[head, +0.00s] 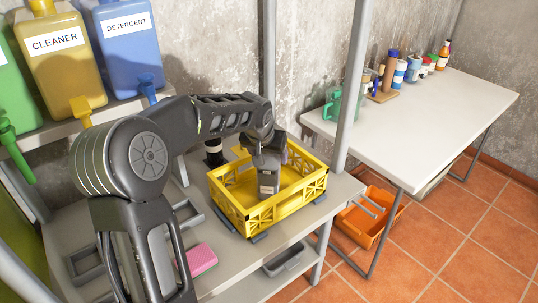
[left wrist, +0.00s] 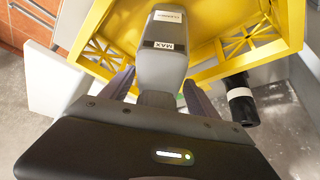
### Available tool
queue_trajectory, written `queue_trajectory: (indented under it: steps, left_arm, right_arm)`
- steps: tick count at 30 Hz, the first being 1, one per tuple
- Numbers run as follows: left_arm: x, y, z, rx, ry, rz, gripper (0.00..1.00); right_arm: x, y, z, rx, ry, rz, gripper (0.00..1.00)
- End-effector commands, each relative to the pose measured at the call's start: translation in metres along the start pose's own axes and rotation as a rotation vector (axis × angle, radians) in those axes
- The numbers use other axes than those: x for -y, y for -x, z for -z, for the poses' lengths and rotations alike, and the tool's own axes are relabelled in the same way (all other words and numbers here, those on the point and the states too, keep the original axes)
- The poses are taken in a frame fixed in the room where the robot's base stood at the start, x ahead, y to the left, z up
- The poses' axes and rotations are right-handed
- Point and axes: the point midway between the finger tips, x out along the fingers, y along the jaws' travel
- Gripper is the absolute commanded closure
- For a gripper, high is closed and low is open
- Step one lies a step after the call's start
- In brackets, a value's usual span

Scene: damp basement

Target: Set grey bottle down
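The grey bottle (head: 268,183) is inside the yellow crate (head: 288,205) on the grey shelf, and looks upright. In the left wrist view the bottle (left wrist: 163,68) shows a label reading MAX, with its narrow neck toward my gripper. My left gripper (head: 268,152) is over the crate at the bottle's top. In the left wrist view its two fingers (left wrist: 157,88) stand on either side of the neck, with gaps visible between them and it. Whether the bottle's base touches the crate floor is hidden. My right gripper is not in view.
A black bottle with a white band (head: 213,153) stands beside the crate. A pink sponge (head: 202,259) lies on the shelf. Metal posts (head: 352,85) rise at the shelf's edge. Large jugs (head: 58,50) stand on the upper shelf. A white table (head: 420,115) and an orange bin (head: 362,226) are at right.

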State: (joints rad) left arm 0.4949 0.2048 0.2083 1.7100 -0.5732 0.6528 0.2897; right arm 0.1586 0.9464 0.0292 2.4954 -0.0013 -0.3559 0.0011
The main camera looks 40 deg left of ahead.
Motion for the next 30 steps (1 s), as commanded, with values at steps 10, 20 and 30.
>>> queue_trajectory:
  steps: [10,20,30]
  left_arm:
    - [0.0,0.0,0.0,0.0,0.0,0.0,0.2]
    - [0.0,0.026,0.002,-0.003,0.0,0.001,0.2]
    - [0.0,0.095,0.002,-0.003,0.0,0.001,0.2]
  right_arm:
    - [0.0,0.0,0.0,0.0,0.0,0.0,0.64]
    - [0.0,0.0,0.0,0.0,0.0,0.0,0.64]
    - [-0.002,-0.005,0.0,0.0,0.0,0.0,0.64]
